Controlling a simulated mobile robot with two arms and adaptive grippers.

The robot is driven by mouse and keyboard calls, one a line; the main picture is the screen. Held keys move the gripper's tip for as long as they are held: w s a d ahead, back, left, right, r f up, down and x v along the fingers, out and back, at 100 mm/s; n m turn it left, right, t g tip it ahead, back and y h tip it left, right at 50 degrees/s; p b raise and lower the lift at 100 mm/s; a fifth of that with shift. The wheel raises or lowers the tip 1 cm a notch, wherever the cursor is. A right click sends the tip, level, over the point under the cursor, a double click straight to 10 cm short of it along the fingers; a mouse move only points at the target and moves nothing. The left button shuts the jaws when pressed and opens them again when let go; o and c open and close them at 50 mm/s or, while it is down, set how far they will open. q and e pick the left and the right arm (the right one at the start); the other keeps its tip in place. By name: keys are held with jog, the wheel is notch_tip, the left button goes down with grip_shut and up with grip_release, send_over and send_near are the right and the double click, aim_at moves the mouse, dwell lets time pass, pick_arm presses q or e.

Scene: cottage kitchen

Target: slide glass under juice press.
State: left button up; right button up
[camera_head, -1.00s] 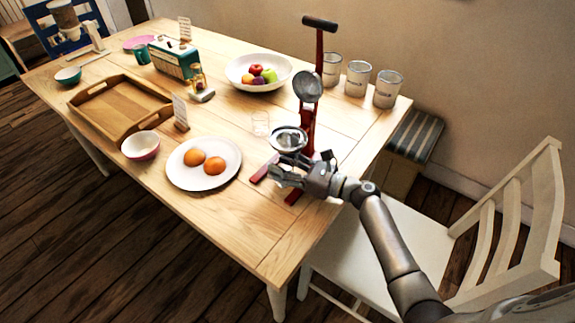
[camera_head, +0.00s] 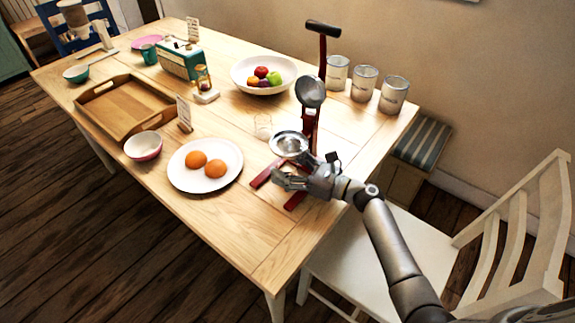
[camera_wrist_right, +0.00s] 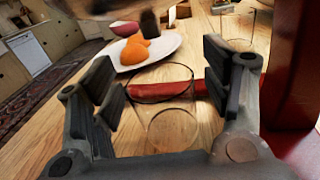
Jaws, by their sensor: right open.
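The juice press (camera_head: 311,118) stands near the table's right end, with a red frame, black handle, metal cup and strainer bowl (camera_head: 289,144). My right gripper (camera_head: 290,180) is low in front of it, beside its red base legs. The right wrist view shows this gripper (camera_wrist_right: 167,92) open, with a clear glass (camera_wrist_right: 166,125) upright between its fingers. A red press leg (camera_wrist_right: 165,90) shows through and behind that glass. I cannot make out this glass in the head view. A second clear glass (camera_head: 263,126) stands left of the press. My left gripper is out of view.
A white plate with two oranges (camera_head: 205,183) lies left of the press. A fruit bowl (camera_head: 235,75) and three tins (camera_head: 365,84) stand farther back. A white chair (camera_head: 505,240) is at the right. The table front near the gripper is bare.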

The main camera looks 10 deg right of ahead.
jog(key=shift+s+d, duration=0.1)
jog(key=v, duration=1.1)
jog(key=shift+s+d, duration=0.2)
jog(key=shift+s, duration=0.05)
